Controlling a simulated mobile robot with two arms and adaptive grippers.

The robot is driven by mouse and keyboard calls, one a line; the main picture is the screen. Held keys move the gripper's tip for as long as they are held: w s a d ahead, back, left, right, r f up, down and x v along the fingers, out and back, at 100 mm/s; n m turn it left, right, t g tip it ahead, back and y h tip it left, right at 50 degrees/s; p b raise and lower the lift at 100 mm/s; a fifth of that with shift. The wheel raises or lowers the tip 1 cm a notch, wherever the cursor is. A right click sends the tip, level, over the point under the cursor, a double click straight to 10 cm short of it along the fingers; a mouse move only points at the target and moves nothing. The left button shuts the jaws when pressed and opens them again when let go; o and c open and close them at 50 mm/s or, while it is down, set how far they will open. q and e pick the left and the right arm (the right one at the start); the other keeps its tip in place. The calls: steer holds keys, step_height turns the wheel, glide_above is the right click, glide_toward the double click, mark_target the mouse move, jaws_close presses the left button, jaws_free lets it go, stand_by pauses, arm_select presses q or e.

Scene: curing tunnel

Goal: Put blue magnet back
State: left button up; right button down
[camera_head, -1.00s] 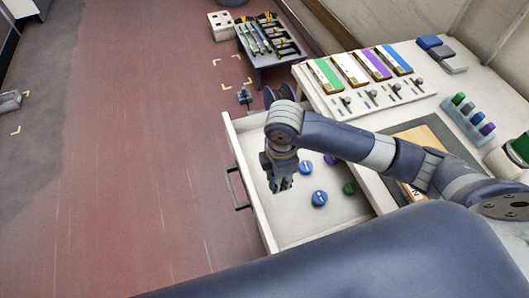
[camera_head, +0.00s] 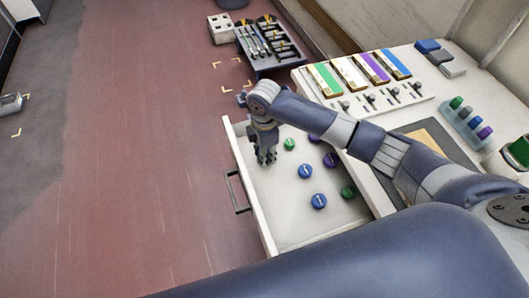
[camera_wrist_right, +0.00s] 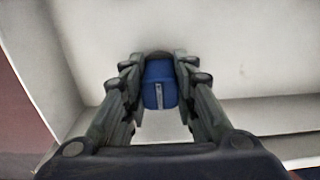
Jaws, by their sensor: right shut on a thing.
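My right gripper (camera_head: 266,160) is inside the open white drawer (camera_head: 258,218), near its far left corner. In the right wrist view its fingers (camera_wrist_right: 159,100) are shut on a blue magnet (camera_wrist_right: 159,84) with a white mark. The held magnet is hidden in the head view. Two other blue magnets lie in the drawer, one nearer the middle (camera_head: 305,171) and one closer to the front (camera_head: 319,200). Whether the held magnet touches the drawer floor I cannot tell. My left gripper is not in view.
Green magnets (camera_head: 289,144) (camera_head: 348,192) and purple magnets (camera_head: 330,160) also lie in the drawer. The drawer's left side is bare. The worktop at right holds colored blocks (camera_head: 325,78) and a rack of cylinders (camera_head: 467,122).

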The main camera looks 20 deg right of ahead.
steer(key=shift+f, duration=0.4)
steer(key=c, duration=1.3)
jaws_free()
steer(key=shift+f, duration=0.15)
step_height(320, 180, up, 12)
steer(key=shift+r, duration=0.2)
